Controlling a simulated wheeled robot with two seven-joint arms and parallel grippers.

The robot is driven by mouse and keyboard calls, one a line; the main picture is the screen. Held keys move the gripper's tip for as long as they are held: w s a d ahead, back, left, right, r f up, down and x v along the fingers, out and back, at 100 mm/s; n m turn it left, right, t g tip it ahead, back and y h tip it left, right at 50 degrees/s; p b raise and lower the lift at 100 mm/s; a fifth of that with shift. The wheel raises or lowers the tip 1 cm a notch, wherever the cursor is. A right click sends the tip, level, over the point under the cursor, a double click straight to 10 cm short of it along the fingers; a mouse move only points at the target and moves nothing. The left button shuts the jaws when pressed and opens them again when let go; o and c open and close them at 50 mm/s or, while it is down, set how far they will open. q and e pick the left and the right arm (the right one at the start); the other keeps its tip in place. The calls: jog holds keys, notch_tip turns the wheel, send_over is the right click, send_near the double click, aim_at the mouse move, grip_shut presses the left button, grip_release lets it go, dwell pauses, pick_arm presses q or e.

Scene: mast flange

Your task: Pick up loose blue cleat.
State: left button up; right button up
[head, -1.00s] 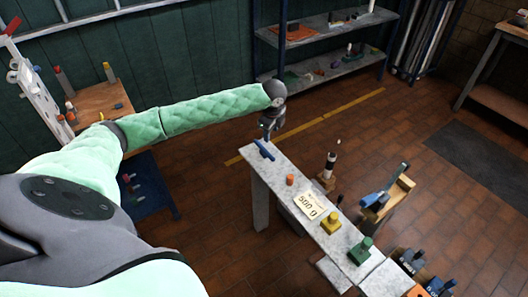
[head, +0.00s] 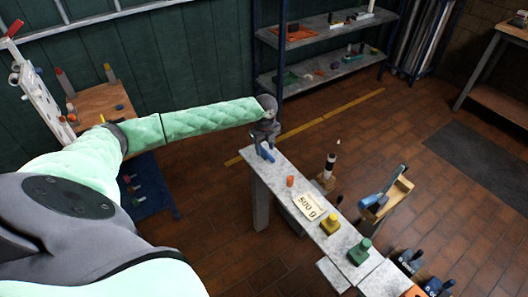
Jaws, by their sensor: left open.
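A small blue cleat (head: 265,155) lies at the far left end of the narrow grey bench (head: 262,172). My left gripper (head: 263,146) is right over it, with its fingers open and pointing down close to the cleat. The hand partly hides the cleat, and I cannot tell whether the fingers touch it. A longer blue piece (head: 380,192) sits on a wooden stand to the right of the bench. My right gripper is out of view.
On the bench are an orange cylinder (head: 290,181), a card reading 500 g (head: 309,206), a yellow block (head: 330,224) and a green block (head: 360,250). A shelf rack (head: 318,73) is at the back.

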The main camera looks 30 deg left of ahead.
aim_at(265, 151)
pick_arm(q)
notch_tip(265, 151, down, 2)
jog(key=shift+f, duration=0.55)
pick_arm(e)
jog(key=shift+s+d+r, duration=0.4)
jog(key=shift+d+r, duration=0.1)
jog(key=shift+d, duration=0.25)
pick_arm(q)
grip_shut()
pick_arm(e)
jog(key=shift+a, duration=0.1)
pick_arm(q)
jog(key=shift+r, duration=0.15)
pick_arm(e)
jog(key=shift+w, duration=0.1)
